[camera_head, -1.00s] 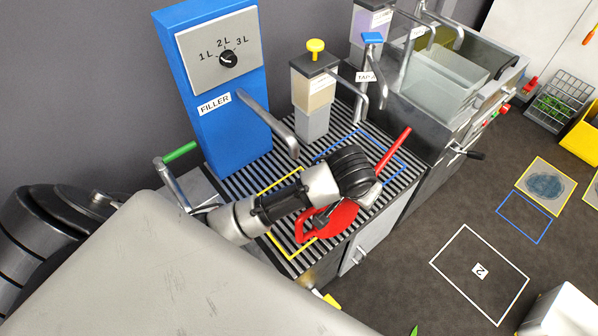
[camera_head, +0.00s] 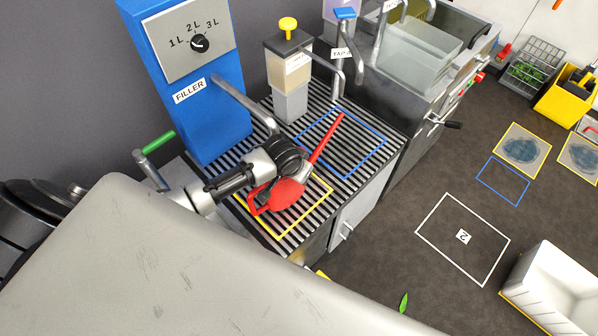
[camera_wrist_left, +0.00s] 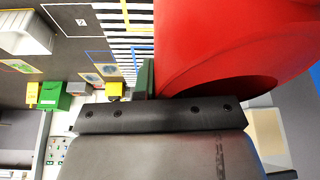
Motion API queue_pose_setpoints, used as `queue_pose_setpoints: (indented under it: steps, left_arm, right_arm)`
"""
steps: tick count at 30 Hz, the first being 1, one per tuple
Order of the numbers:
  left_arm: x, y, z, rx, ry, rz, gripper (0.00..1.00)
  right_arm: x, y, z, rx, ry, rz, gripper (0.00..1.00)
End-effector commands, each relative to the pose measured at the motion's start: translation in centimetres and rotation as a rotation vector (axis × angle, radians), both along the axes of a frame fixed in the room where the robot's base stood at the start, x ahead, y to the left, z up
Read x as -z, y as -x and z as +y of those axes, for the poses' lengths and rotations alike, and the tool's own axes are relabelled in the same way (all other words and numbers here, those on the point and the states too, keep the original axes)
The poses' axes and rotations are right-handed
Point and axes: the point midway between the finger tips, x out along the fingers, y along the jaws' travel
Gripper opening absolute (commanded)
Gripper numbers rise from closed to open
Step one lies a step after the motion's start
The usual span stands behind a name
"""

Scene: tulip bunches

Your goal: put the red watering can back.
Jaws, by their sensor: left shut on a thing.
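The red watering can (camera_head: 286,195) is over the yellow outline (camera_head: 318,205) on the striped drain counter in the head view. Its long red spout points up and right, towards the blue outline (camera_head: 378,152). My left gripper (camera_head: 267,191) is shut on the can; the exact contact is partly hidden by the arm. In the left wrist view the can's red body (camera_wrist_left: 225,45) fills the upper right, close against the dark jaw (camera_wrist_left: 155,115). I cannot tell whether the can's base touches the slats. My right gripper is not in view.
The blue filler (camera_head: 195,100) with its spout stands behind the can. A dispenser with a yellow knob (camera_head: 288,75) and a sink unit (camera_head: 425,60) stand to the right. A green-handled lever (camera_head: 158,143) is close to my arm.

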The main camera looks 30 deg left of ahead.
Motion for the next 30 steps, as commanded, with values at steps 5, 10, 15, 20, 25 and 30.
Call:
queue_pose_setpoints:
  steps: [5,10,15,20,25,30]
  left_arm:
    - [0.6,-0.06,-0.03,0.001,0.0,-0.003,0.0]
    - [0.62,-0.06,-0.04,0.001,0.0,-0.003,0.0]
    - [0.91,-0.02,-0.04,0.001,0.0,-0.001,0.15]
    - [0.92,-0.01,-0.03,0.001,0.0,-0.001,0.31]
    - [0.89,-0.01,-0.03,0.001,-0.001,-0.001,0.31]
    - [0.08,0.18,0.05,0.001,-0.001,-0.001,0.31]
  right_arm:
    - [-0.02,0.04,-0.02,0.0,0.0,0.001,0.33]
    - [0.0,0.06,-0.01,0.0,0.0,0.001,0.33]
    - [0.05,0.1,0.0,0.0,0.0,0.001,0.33]
    - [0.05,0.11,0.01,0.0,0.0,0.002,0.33]
    - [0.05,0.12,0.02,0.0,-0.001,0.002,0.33]
    - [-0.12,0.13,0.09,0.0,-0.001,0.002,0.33]
